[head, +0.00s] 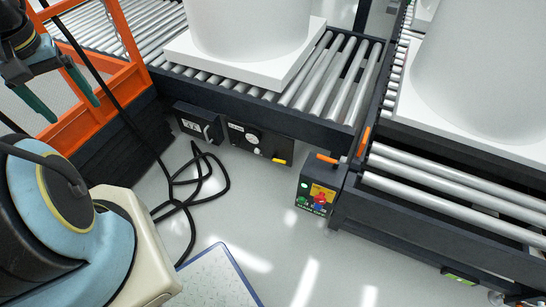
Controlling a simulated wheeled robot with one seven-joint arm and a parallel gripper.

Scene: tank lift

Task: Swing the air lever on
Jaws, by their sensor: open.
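A black panel (262,145) on the side of the left conveyor carries a round gauge and a small yellow lever (282,161) at its lower right. An orange handle (327,158) sits on top of a control box (317,195) with green, red and blue controls. Another orange bar (364,142) stands upright by the conveyor gap. No readable label shows which one is the air lever. My gripper (61,98) is at the upper left, its green fingers apart and empty, well away from these parts.
White tanks stand on bases on the left roller conveyor (335,75) and right roller conveyor (450,190). An orange frame (125,40) stands near my gripper. A black cable (190,205) loops over the floor.

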